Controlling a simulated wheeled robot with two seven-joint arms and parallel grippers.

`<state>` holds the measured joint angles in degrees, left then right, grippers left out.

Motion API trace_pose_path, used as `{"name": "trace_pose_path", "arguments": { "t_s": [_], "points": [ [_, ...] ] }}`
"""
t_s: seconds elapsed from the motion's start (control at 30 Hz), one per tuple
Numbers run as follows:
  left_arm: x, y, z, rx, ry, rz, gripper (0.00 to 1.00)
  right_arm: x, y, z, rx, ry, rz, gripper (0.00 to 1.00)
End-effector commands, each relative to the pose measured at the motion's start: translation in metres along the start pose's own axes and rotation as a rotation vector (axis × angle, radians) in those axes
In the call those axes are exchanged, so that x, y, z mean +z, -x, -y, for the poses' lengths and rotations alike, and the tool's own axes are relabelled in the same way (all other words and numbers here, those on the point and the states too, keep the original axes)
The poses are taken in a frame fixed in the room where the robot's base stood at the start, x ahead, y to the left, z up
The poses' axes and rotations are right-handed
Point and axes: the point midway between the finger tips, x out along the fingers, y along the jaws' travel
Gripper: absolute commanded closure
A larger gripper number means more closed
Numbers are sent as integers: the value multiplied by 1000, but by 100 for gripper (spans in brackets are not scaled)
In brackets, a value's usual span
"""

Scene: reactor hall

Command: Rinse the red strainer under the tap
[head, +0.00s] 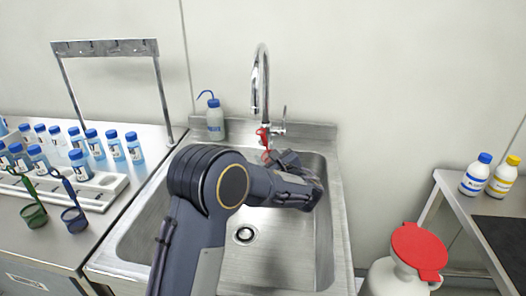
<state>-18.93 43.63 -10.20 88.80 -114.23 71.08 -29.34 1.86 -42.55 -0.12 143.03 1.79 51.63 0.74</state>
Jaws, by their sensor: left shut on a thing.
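The tap (261,85) rises behind the steel sink (333,215), its curved spout reaching over the basin. My left arm reaches across the sink, and my left gripper (280,158) is at the back of the basin, below and just right of the spout. It is shut on the red strainer (264,138), of which only small red parts show, close under the spout. The arm and gripper hide the rest of it. I cannot tell whether water is running. My right gripper is out of view.
A green strainer (35,214) and a blue strainer (74,218) are on the left counter, near several blue-capped bottles. A wash bottle (215,120) stands behind the sink. A red-lidded white container (418,250) is at lower right.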

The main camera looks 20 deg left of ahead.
Motion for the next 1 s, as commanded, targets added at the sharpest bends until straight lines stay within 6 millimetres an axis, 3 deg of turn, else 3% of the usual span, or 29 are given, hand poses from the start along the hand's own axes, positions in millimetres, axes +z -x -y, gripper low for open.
{"name": "trace_pose_path", "arguments": {
  "t_s": [0.8,1.0],
  "points": [
    [-5,66,-3,-2,1,-1,82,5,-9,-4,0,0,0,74],
    [-5,75,-4,-1,0,0,82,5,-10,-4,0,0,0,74]
  ]
}}
